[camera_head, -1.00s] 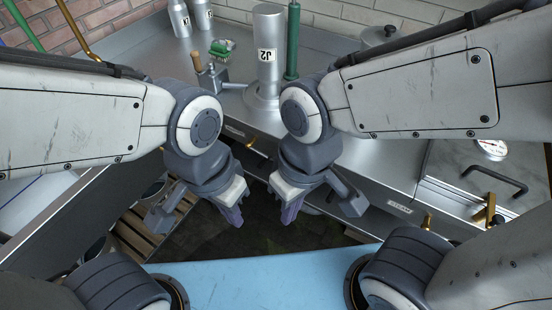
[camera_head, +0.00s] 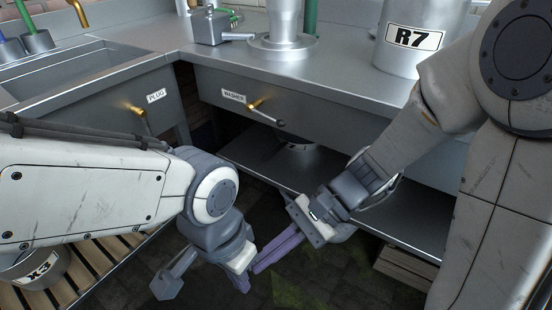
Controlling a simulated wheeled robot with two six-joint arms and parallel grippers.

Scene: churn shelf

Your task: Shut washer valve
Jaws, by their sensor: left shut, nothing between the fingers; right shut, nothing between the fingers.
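The washer valve (camera_head: 258,105) is a small brass fitting on the front panel of the metal counter, beside a label reading WASHER (camera_head: 234,96). My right gripper (camera_head: 257,267) is shut and empty, pointing down-left close by the left one. Neither gripper touches the valve.
A similar brass valve (camera_head: 139,110) labelled PLUG sits on the panel to the left. A metal canister marked R7 (camera_head: 409,62) stands on the counter (camera_head: 330,75). A lower shelf (camera_head: 262,160) juts out under the valve. A can marked X3 (camera_head: 42,268) stands on slats at lower left.

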